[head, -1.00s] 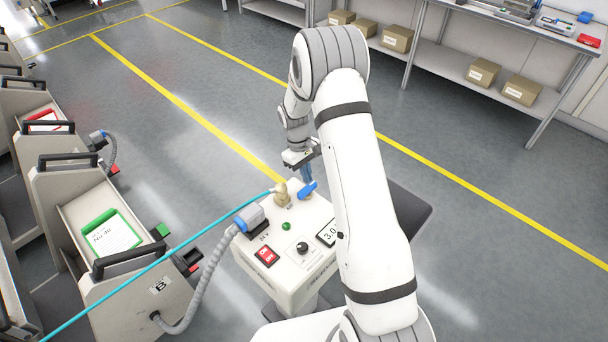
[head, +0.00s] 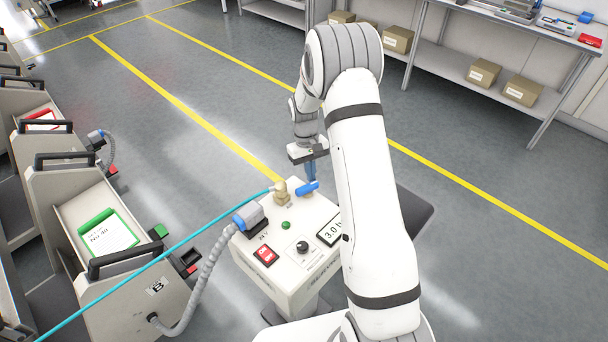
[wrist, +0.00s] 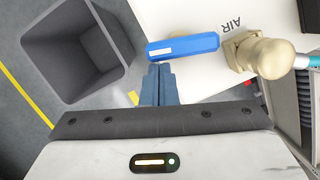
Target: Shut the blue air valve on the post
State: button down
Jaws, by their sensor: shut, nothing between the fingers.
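The blue valve handle (head: 308,188) sits at the back edge of the white control post (head: 262,290), beside the brass fitting (head: 281,191) that takes the teal hose. In the wrist view the handle (wrist: 183,46) lies nearly level across the picture, left of the brass fitting (wrist: 266,58) and the AIR label. My gripper (head: 310,173) is just behind the handle, its blue fingers pointing down. In the wrist view the closed fingertips (wrist: 159,66) are right beside the handle's left end, with nothing between them. I cannot tell whether they touch it.
The teal hose (head: 165,255) runs from the post to the lower left. A grey plug (head: 248,218) with a ribbed cable sits on the post. Trolleys (head: 140,290) stand at the left. A grey bin (wrist: 75,50) shows in the wrist view. Floor behind the post is clear.

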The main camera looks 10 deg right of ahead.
jog(key=s+m+y+b, duration=0.1)
jog(key=m, duration=0.3)
jog(key=s+d+m+y+b, duration=0.1)
jog(key=m, duration=0.3)
jog(key=s+d+m+t+b, duration=0.1)
jog(key=m+b, duration=0.1)
jog(key=m, duration=0.2)
jog(key=shift+s+d+m+y, duration=0.1)
jog(key=shift+s+m+y, duration=0.3)
jog(key=shift+s, duration=0.15)
dwell(0.4)
jog(key=v, duration=0.7)
jog(key=shift+r+b, duration=0.3)
jog(key=shift+r, duration=0.1)
